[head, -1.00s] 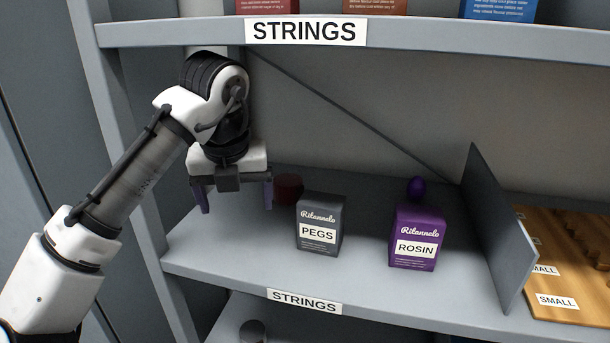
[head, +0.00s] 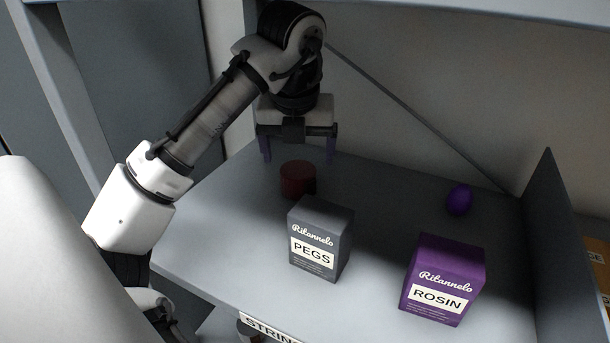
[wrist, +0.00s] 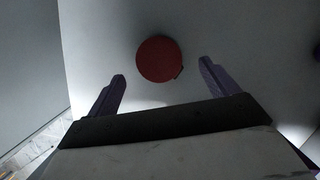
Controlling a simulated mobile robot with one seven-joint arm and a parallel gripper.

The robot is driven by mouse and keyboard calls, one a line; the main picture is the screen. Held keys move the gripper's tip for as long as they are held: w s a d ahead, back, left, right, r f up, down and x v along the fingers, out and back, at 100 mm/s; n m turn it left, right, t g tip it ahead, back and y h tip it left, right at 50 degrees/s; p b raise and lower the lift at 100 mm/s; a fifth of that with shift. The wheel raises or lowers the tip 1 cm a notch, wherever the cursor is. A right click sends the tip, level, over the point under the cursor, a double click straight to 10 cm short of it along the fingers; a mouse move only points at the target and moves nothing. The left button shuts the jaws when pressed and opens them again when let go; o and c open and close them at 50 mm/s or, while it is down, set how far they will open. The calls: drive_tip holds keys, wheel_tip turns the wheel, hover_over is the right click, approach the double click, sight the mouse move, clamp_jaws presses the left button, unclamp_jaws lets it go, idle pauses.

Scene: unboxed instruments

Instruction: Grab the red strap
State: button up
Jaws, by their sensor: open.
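The red strap is a dark red, rolled-up cylinder (head: 298,180) standing on the shelf behind the grey PEGS box. In the wrist view it shows as a round red disc (wrist: 159,59) with a small tab at its lower right edge. My gripper (head: 298,150) is open and empty, with its purple fingers pointing down just above and behind the red roll. In the wrist view the fingertips of my gripper (wrist: 163,68) are apart, with the red disc between and slightly beyond them. No contact shows.
The grey PEGS box (head: 321,239) stands right in front of the red roll. The purple ROSIN box (head: 443,280) stands at the right front, and a purple egg-shaped thing (head: 459,200) lies behind it. A grey divider (head: 560,260) closes off the right. The shelf's left part is bare.

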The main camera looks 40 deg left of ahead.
sight(299, 170)
drive_tip(key=x, duration=0.6)
drive_tip(key=shift+f, duration=0.3)
drive_tip(key=c, duration=1.1)
drive_tip(key=shift+r, duration=0.3)
